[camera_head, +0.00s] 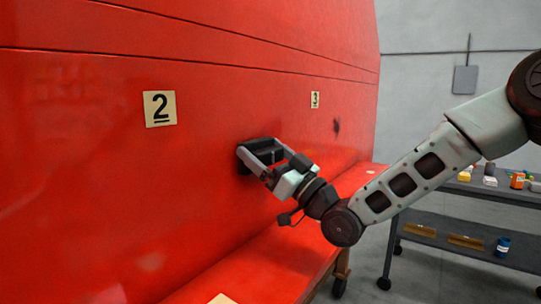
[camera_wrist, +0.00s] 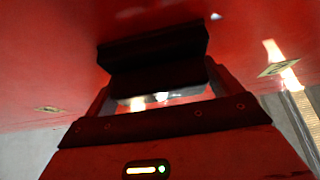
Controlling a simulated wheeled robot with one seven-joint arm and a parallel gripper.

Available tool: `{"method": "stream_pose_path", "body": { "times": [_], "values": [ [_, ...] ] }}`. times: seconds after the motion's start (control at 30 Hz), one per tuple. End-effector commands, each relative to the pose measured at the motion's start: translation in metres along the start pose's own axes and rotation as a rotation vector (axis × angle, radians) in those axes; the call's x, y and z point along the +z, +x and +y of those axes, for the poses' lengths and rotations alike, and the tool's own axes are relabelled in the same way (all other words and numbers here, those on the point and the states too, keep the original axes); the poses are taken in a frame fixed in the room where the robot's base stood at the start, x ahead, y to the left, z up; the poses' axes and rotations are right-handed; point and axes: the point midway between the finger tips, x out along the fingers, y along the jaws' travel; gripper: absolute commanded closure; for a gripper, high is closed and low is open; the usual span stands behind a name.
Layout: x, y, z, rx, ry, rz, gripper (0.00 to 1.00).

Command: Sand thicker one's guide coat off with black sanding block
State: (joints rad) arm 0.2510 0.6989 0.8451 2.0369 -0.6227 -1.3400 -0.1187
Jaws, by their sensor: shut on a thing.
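The red nosecone (camera_head: 215,90) fills the left and middle of the head view. A small dark smudge (camera_head: 337,127) lies on the red surface below and right of label 3. My gripper (camera_head: 262,153) is shut on the black sanding block (camera_head: 244,160), below and between the labels. The block is at the red surface and seems to touch it. In the wrist view the block (camera_wrist: 155,48) lies across the fingers against the red panel. The surface behind the block is hidden.
A red ledge (camera_head: 290,245) runs along the nosecone's foot, with a pale label (camera_head: 222,299) at its front. A grey cart (camera_head: 470,236) with several small containers, including a blue can (camera_head: 503,246), stands at right. A grey wall (camera_head: 420,80) is behind.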

Motion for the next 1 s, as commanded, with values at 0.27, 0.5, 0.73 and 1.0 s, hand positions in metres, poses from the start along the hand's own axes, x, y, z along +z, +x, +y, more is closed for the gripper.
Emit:
{"method": "stream_pose_path", "body": {
  "times": [0.27, 0.5, 0.73, 1.0],
  "values": [
    [0.001, 0.001, -0.016, -0.002, -0.001, 0.002, 0.28],
    [0.002, 0.002, -0.035, -0.002, 0.000, 0.002, 0.28],
    [0.001, 0.003, -0.037, -0.001, 0.000, 0.001, 0.28],
    [-0.005, -0.008, -0.036, -0.001, -0.003, 0.001, 0.28]
  ]
}}
